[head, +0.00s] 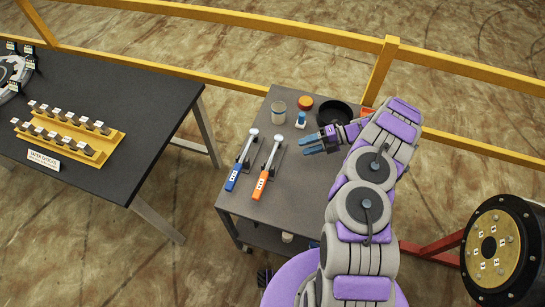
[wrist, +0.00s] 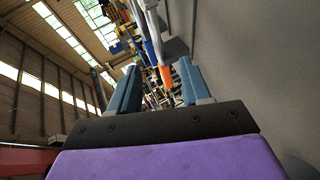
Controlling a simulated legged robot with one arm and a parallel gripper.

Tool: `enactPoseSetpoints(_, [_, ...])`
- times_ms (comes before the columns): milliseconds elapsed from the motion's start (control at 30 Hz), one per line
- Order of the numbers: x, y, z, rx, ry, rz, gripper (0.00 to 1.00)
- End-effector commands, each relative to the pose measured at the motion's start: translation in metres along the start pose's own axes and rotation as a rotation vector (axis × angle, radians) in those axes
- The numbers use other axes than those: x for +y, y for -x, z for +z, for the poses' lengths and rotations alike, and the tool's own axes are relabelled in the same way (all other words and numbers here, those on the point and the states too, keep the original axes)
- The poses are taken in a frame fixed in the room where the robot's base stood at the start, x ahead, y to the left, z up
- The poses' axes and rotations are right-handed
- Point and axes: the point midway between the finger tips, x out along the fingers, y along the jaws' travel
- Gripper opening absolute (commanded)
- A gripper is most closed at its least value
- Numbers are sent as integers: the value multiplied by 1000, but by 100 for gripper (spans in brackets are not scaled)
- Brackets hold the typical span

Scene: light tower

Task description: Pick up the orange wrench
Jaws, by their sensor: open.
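The orange wrench (head: 266,172) lies on the grey cart top (head: 290,195), its orange handle toward the near side and its silver head toward the back. In the wrist view its orange handle (wrist: 166,75) shows between the fingers, beyond their tips. A similar blue wrench (head: 240,163) lies just left of it. My gripper (head: 307,143) has blue fingers and reaches over the cart from the right, pointing left toward the orange wrench. In the wrist view, my gripper (wrist: 158,68) has its fingers apart with nothing held. The exact gap to the wrench is hard to tell.
A metal can (head: 279,112), an orange-lidded item (head: 305,102) and a black bowl (head: 334,112) stand at the cart's back. A yellow rail (head: 300,33) runs behind. A dark table (head: 110,95) with a yellow rack stands left, across a floor gap.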

Motion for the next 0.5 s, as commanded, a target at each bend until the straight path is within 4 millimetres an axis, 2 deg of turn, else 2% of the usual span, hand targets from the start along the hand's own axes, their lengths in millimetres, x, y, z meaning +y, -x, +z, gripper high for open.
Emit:
enactPoseSetpoints(33, [-1, -12, -1, 3, -2, 1, 47])
enactPoseSetpoints(300, [-1, -64, -1, 3, -1, 1, 47])
enactPoseSetpoints(500, [0, -82, 0, -1, 1, -1, 47])
